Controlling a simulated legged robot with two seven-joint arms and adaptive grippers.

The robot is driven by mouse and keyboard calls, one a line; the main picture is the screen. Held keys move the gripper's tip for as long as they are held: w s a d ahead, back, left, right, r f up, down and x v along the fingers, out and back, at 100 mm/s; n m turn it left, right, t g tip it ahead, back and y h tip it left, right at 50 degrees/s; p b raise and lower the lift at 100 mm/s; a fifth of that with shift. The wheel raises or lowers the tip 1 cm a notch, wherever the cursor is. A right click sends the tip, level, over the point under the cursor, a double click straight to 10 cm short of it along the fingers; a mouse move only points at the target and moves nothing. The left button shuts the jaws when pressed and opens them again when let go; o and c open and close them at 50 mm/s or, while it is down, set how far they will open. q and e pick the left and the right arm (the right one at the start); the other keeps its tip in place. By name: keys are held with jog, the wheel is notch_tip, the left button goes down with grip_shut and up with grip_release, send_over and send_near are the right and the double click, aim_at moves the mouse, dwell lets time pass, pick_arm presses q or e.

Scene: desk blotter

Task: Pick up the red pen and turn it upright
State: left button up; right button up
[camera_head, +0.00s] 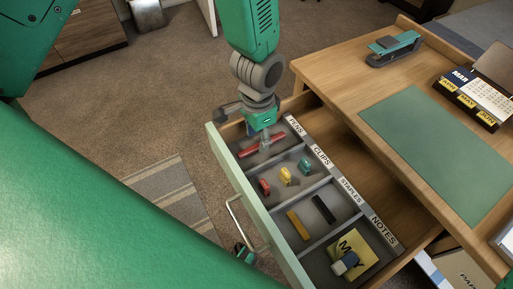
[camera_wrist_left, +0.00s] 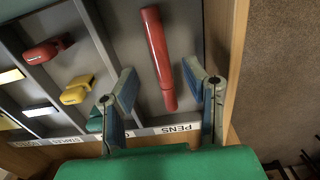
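The red pen (camera_head: 262,146) lies flat in the pens compartment of the open drawer (camera_head: 303,205). It also shows in the left wrist view (camera_wrist_left: 158,60), lying lengthwise on the grey compartment floor. My left gripper (camera_head: 264,138) is down over that compartment, and its wrist and fingers hide part of the pen in the head view. In the left wrist view the two fingers (camera_wrist_left: 160,72) are apart, with the lower part of the pen showing between them and no visible contact.
The clips compartment holds red, yellow and teal clip-like pieces (camera_head: 286,175). Beyond are a yellow and a black bar (camera_head: 323,208) and a yellow note pad (camera_head: 355,250). Dividers and drawer walls stand close around the pen. A teal stapler (camera_head: 393,48) and green blotter (camera_head: 440,150) are on the desk.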

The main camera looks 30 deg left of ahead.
aim_at(258, 144)
pick_arm(q)
jog(key=f, duration=0.2)
jog(key=f+b, duration=0.1)
jog(key=shift+w+a+f, duration=0.15)
jog(key=shift+a+f, duration=0.05)
jog(key=shift+f, duration=0.15)
jog(key=shift+d+r, duration=0.15)
jog(key=shift+d, duration=0.3)
grip_shut()
jog(key=shift+a, duration=0.2)
jog(key=shift+a, duration=0.15)
jog(key=shift+r, duration=0.3)
notch_tip(258, 144, up, 12)
jog(key=s+a+n+p, duration=0.1)
jog(key=a+n+p, duration=0.1)
jog(key=n+p, duration=0.2)
jog(key=shift+s+a+f+n, duration=0.25)
jog(key=shift+s+a+n, duration=0.05)
jog(key=shift+n, duration=0.8)
